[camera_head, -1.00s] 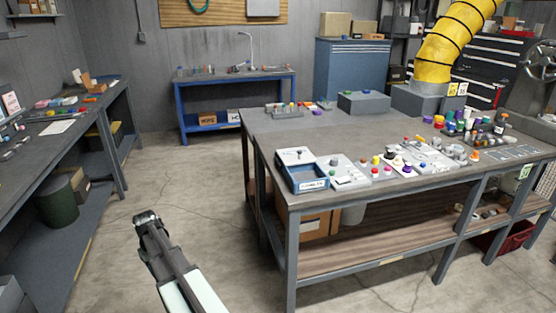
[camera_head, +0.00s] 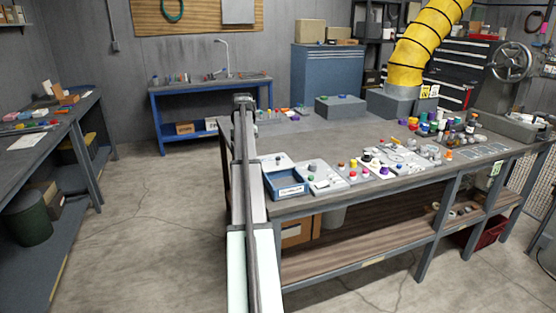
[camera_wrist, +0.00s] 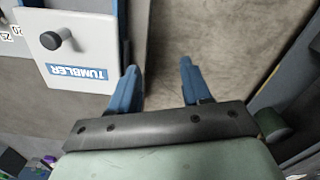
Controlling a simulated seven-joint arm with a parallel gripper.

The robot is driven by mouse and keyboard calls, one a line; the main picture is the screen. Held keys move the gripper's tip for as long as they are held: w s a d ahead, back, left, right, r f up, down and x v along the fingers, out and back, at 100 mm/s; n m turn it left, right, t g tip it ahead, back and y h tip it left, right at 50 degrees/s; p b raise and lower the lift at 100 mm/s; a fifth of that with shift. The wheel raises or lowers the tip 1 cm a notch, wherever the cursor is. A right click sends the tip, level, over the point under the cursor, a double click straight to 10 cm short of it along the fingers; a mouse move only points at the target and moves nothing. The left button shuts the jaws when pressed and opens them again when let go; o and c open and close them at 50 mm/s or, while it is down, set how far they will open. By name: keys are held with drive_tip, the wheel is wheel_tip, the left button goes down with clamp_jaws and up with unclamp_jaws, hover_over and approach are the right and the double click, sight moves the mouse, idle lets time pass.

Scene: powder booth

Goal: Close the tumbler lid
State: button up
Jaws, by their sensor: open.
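The tumbler is a blue open-topped box (camera_head: 286,185) with a white label on its front, at the near left corner of the workbench. Its white lid (camera_head: 277,162) with a dark knob is at the box's back side, off the opening. In the wrist view the lid (camera_wrist: 85,65) fills the upper left, with its black knob and a TUMBLER label; a strip of the blue box shows at the top edge. My gripper (camera_head: 243,102) is open and empty. In the wrist view its blue fingers (camera_wrist: 158,72) are apart over floor, to the right of the lid, not visibly gripping it.
Several coloured knobs and panels (camera_head: 325,176) stand right of the tumbler on the workbench (camera_head: 335,133). A grey block (camera_head: 340,107) lies farther back. A side bench (camera_head: 45,135) is at the left, with open floor (camera_head: 150,215) between.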

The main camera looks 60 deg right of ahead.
wheel_tip(320, 180, up, 9)
hover_over(278, 157)
drive_tip(key=shift+m, duration=0.4)
wheel_tip(278, 157, down, 14)
drive_tip(key=shift+r, duration=0.25)
clamp_jaws()
